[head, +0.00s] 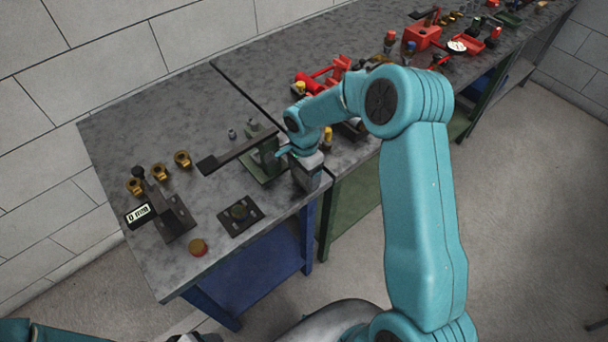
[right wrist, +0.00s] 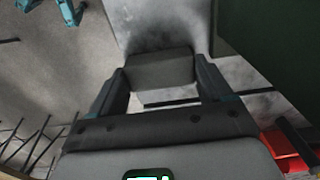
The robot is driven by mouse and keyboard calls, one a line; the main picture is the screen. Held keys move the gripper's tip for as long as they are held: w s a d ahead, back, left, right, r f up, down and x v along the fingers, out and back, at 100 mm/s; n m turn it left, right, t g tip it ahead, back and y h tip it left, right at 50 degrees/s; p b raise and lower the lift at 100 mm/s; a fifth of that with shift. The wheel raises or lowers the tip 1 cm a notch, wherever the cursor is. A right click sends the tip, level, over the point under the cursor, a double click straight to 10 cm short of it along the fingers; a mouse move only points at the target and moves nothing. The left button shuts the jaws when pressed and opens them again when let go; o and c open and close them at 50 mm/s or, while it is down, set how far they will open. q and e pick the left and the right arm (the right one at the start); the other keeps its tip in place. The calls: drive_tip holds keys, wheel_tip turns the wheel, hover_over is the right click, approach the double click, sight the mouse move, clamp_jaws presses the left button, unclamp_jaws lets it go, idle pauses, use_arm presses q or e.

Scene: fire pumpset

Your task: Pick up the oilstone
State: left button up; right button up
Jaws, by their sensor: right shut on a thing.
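The oilstone appears to be the plain grey block (right wrist: 162,70) between the fingers in the right wrist view. My right gripper (right wrist: 160,82) is shut on it, with one finger against each side. In the head view my right gripper (head: 308,178) is at the front edge of the workbench, beside the green stand. The block cannot be made out clearly there, since the gripper and wrist cover it. My left gripper is not in view; only part of my left arm shows at the lower left corner.
Red parts (head: 422,37) stand farther right.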

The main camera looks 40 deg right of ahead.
sight(304, 175)
drive_tip(key=shift+w+r, duration=0.15)
drive_tip(key=shift+r, duration=0.4)
wheel_tip(304, 175, up, 19)
drive_tip(key=b, duration=0.2)
drive_tip(key=s+a+f+n, duration=0.3)
drive_tip(key=a+f+n, duration=0.8)
drive_tip(key=n, duration=0.6)
drive_tip(key=shift+s+a+f, duration=0.2)
drive_tip(key=shift+a+f, duration=0.1)
